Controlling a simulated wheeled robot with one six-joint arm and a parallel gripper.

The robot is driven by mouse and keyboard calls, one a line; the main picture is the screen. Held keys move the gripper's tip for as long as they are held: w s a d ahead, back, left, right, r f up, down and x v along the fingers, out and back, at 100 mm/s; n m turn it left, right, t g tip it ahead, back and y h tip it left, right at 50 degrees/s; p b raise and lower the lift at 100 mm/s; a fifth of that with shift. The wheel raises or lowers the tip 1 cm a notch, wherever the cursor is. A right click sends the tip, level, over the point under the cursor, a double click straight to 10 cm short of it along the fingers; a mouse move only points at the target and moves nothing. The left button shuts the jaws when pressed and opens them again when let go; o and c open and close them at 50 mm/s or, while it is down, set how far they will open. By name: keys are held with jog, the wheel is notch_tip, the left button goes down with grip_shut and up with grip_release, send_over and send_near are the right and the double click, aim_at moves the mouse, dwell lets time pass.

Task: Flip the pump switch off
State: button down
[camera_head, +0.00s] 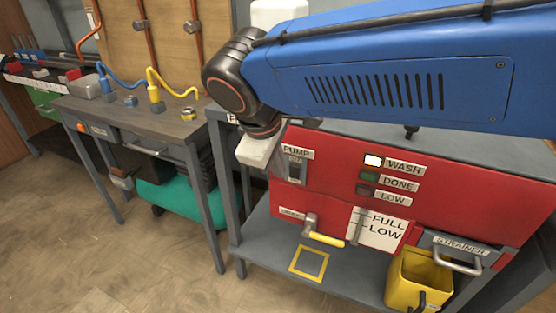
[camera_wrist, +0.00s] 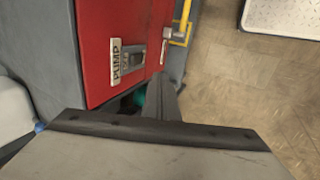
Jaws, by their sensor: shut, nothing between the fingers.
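The pump switch (camera_head: 296,170) is a grey plate set in the red panel (camera_head: 325,170), just under a white PUMP label (camera_head: 297,153). In the wrist view the switch (camera_wrist: 133,57) shows sideways beside its label (camera_wrist: 116,60). The position of its lever is too small to tell. My gripper (camera_head: 256,151) is at the panel's upper left corner, close to the switch and slightly left of and above it. In the wrist view its dark fingers (camera_wrist: 163,103) are shut and empty, apart from the switch in the picture.
The WASH lamp (camera_head: 373,160) is lit white; the DONE (camera_head: 369,177) and LOW lamps look dim. A yellow-handled valve (camera_head: 326,239) and a level gauge (camera_head: 358,225) are lower on the panel. A yellow bucket (camera_head: 415,280) stands at right. A workbench (camera_head: 150,120) is at left.

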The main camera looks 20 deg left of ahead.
aim_at(289, 167)
jog(key=shift+w+d+f, duration=0.1)
jog(key=shift+w+f, duration=0.8)
jog(key=shift+w, duration=0.2)
jog(key=shift+w+d+f, duration=0.1)
jog(key=shift+w+f, duration=0.75)
jog(key=shift+w, duration=0.25)
jog(key=shift+w+d+f, duration=0.1)
jog(key=shift+w+f, duration=0.8)
jog(key=shift+w, duration=0.2)
jog(key=shift+w, duration=0.1)
jog(key=shift+w+r, duration=0.15)
jog(key=shift+w, duration=0.15)
jog(key=shift+s, duration=0.1)
jog(key=shift+r, duration=0.15)
jog(key=shift+r, duration=0.6)
jog(key=shift+s, duration=0.1)
